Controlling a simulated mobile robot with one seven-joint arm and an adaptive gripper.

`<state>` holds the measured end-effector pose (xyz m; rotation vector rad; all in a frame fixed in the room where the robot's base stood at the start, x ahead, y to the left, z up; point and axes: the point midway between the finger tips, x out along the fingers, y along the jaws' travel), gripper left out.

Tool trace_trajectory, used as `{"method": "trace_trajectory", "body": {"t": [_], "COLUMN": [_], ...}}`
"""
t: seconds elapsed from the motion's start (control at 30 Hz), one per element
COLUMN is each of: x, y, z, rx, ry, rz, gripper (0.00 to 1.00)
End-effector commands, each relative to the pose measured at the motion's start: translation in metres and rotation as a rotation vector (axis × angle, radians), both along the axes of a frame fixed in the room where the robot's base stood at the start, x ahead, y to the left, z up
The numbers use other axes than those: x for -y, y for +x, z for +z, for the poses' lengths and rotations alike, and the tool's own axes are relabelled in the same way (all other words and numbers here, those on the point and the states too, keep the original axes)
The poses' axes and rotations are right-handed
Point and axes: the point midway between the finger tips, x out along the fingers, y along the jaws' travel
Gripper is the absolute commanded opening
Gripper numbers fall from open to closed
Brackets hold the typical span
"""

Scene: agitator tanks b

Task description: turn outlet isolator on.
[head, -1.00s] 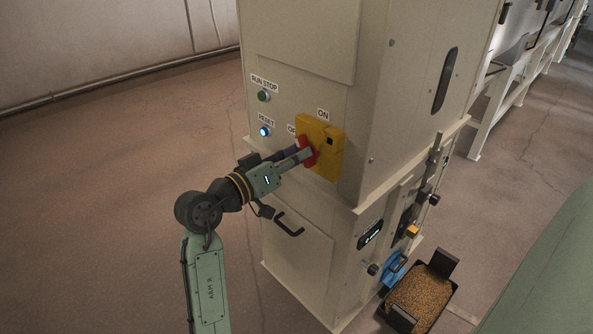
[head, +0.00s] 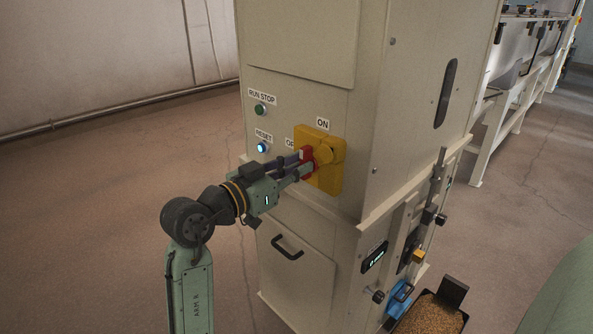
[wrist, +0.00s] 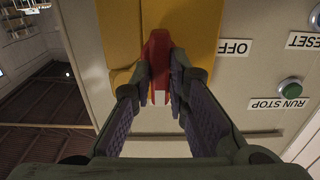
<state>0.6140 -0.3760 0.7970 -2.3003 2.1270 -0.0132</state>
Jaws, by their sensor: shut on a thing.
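The outlet isolator is a yellow plate (head: 331,181) with a red handle (head: 308,157) on the front of the beige cabinet. An ON label (head: 322,124) is above it; the OFF label at its left is partly hidden by my gripper. My gripper (head: 304,167) is shut on the red handle, reaching in from the left. In the wrist view the red handle (wrist: 158,48) stands between my two fingers (wrist: 160,82), its white-marked tip towards me. The yellow plate (wrist: 190,25) is behind it, and the OFF label (wrist: 235,47) appears upside down at right.
A green RUN STOP button (head: 260,109) and a lit blue RESET button (head: 263,147) are left of the isolator. A black pull handle (head: 287,247) is below. A grain-filled bin (head: 428,318) stands at the lower right. Open floor (head: 110,210) is at the left.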

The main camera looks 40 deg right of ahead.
Motion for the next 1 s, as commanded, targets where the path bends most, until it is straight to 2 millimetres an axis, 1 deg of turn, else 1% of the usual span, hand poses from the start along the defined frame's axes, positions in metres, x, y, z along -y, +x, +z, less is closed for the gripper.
{"method": "trace_trajectory", "body": {"t": [0.33, 0.37, 0.63, 0.9, 1.0], "x": [0.0, 0.0, 0.0, -0.0004, -0.0055], "y": [-0.0004, -0.0004, -0.0002, 0.0, 0.0002], "z": [0.0, 0.0, 0.0, 0.0, 0.0001], "rx": [0.006, 0.006, 0.004, 0.003, 0.003], "ry": [0.001, 0.001, 0.001, 0.0, 0.0], "rz": [-0.001, -0.001, 0.0, 0.0, 0.002], "gripper": [0.0, 0.17, 0.35, 0.35, 0.35]}}
